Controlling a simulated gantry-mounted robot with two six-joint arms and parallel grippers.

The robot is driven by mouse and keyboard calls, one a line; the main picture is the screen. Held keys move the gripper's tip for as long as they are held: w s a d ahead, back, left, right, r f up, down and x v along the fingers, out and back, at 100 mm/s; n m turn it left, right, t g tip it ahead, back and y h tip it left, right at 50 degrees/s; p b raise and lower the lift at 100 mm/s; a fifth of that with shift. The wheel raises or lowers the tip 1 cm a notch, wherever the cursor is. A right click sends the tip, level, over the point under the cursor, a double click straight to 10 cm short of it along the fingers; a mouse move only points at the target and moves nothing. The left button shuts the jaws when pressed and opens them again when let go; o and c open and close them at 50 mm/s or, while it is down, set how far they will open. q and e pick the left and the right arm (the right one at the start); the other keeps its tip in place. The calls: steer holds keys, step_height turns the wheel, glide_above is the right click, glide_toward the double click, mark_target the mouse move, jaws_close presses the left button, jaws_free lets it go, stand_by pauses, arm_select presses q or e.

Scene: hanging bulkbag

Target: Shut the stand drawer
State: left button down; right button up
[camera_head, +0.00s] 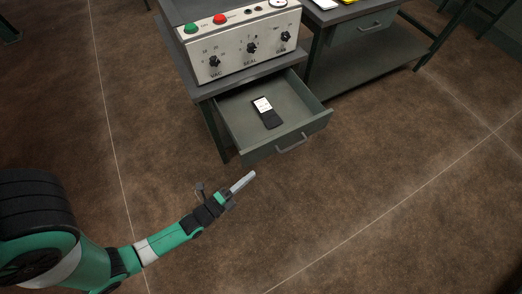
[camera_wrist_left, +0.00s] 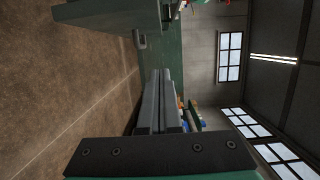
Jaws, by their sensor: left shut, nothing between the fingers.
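The stand drawer (camera_head: 255,147) is pulled well out of the grey-green stand, below the control box. A bar handle (camera_head: 291,143) sits on its front panel. A dark handheld device with a white screen or label (camera_head: 264,108) lies inside the drawer. My left gripper (camera_head: 249,176) is shut and empty, in front of and to the left of the drawer front, apart from it in the head view. In the left wrist view its two fingers (camera_wrist_left: 156,80) lie together, pointing toward a grey-green panel. My right gripper is in neither view.
The control box (camera_head: 247,45) with buttons and knobs stands on top of the stand. A second bench (camera_head: 350,70) with a closed drawer and a lower shelf stands to the right. The brown floor in front of the drawer is clear.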

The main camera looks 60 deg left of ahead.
mark_target(261, 152)
arm_select(q)
steer(key=w+a, duration=0.2)
steer(key=w, duration=0.1)
steer(key=w+a, duration=0.4)
steer(key=w, duration=0.1)
steer(key=shift+w+r, duration=0.1)
steer(key=shift+w, duration=0.2)
steer(key=shift+b, duration=0.3)
